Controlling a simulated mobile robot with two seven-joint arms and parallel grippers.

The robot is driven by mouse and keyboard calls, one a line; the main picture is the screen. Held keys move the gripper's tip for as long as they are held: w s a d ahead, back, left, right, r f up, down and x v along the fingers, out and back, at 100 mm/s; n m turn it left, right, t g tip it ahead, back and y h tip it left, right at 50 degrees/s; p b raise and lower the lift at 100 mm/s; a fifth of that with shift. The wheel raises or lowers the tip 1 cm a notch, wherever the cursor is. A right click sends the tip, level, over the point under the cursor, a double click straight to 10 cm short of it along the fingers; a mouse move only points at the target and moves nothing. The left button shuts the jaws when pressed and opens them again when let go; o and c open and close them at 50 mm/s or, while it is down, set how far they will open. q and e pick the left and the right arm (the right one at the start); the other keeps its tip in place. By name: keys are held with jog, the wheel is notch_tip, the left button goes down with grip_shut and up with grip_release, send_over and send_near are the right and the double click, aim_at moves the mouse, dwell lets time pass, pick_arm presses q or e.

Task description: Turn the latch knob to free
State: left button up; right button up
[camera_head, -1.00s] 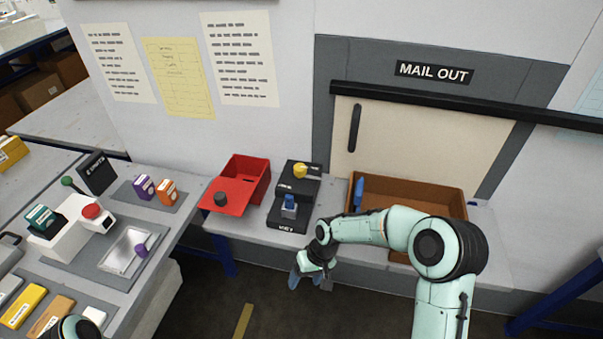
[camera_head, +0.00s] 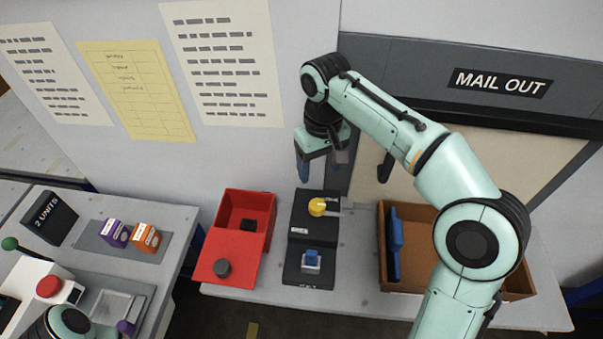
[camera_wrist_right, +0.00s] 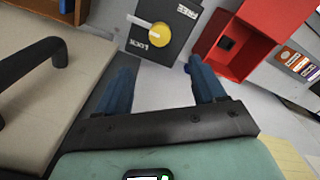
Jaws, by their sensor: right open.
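The latch knob (camera_head: 317,206) is a round yellow knob on top of the rear black block (camera_head: 303,232), with a pale bar reaching right toward the door. In the right wrist view the knob (camera_wrist_right: 160,35) sits between the FREE and LOCK labels, its bar pointing up-left. My right gripper (camera_head: 322,162) is open and empty, above and behind the knob, apart from it. In the right wrist view its two blue fingers (camera_wrist_right: 160,70) point toward the block, with the knob beyond the gap. My left gripper is not in view; only a piece of my left arm shows at bottom left.
A red open box (camera_head: 256,205) stands left of the black block. A blue key-like piece (camera_head: 311,259) is on the block's front. A brown tray (camera_head: 425,216) with a blue item is at right. The tan MAIL OUT door (camera_head: 520,160) is behind, with a dark handle.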

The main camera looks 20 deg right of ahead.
jog(key=b, duration=0.1)
send_near(317, 204)
jog(key=shift+s+f, duration=0.15)
jog(key=shift+s, duration=0.05)
notch_tip(317, 204, down, 8)
jog(key=shift+w+r+b, duration=0.15)
jog(key=shift+r+b, duration=0.1)
jog(key=shift+b, duration=0.6)
jog(key=shift+w+f, duration=0.1)
jog(key=shift+f, duration=0.45)
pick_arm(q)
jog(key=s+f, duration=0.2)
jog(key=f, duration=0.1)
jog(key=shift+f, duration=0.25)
pick_arm(e)
jog(key=c, duration=1.1)
